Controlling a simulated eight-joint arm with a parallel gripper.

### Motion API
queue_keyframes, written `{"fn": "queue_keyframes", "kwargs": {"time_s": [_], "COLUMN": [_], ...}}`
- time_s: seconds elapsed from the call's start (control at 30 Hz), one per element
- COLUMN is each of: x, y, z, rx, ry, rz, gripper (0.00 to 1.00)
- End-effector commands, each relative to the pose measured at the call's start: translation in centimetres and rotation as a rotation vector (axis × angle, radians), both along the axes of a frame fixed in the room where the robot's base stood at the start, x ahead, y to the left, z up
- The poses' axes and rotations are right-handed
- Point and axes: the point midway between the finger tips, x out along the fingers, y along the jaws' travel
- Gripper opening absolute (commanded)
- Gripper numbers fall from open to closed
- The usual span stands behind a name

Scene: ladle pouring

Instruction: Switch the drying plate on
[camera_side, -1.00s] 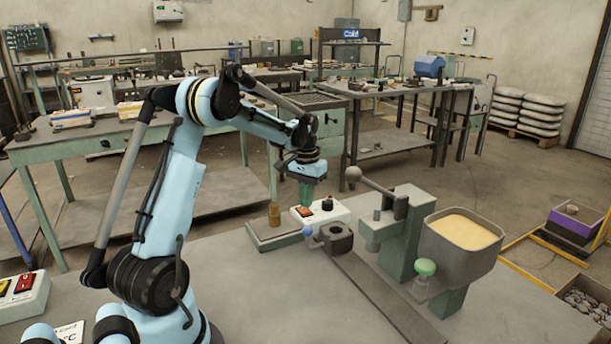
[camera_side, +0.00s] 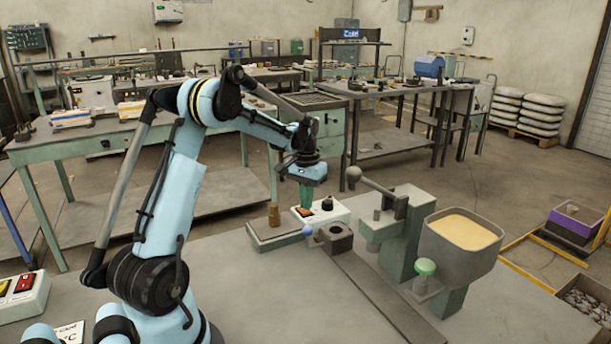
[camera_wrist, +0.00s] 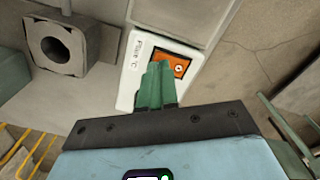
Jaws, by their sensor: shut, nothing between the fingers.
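The drying plate (camera_side: 280,239) is a flat grey slab on the bench in the side view. Its white control box (camera_side: 336,214) is beside it, with a black knob (camera_side: 327,203) and an orange-red rocker switch (camera_side: 303,212). In the wrist view the box (camera_wrist: 130,88) bears the printed label "PLATE °C", and the orange rocker (camera_wrist: 180,68) shows a round white mark. My gripper (camera_side: 306,207) has its green fingers shut and empty, pointing down at the rocker. In the wrist view the fingertips (camera_wrist: 161,66) cover part of the rocker; I cannot tell whether they touch it.
A dark block with a round hole (camera_side: 337,238), a lever press (camera_side: 400,240) and a bin of pale powder (camera_side: 462,232) stand to the right. Another switch box (camera_side: 22,293) is at far left.

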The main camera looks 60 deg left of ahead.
Motion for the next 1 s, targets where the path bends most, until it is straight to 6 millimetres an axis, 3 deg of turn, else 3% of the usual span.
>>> {"fn": "queue_keyframes", "kwargs": {"time_s": [1.0], "x": [0.0], "y": [0.0], "z": [-0.8], "rx": [0.0], "ry": [0.0], "rz": [0.0], "gripper": [0.0]}}
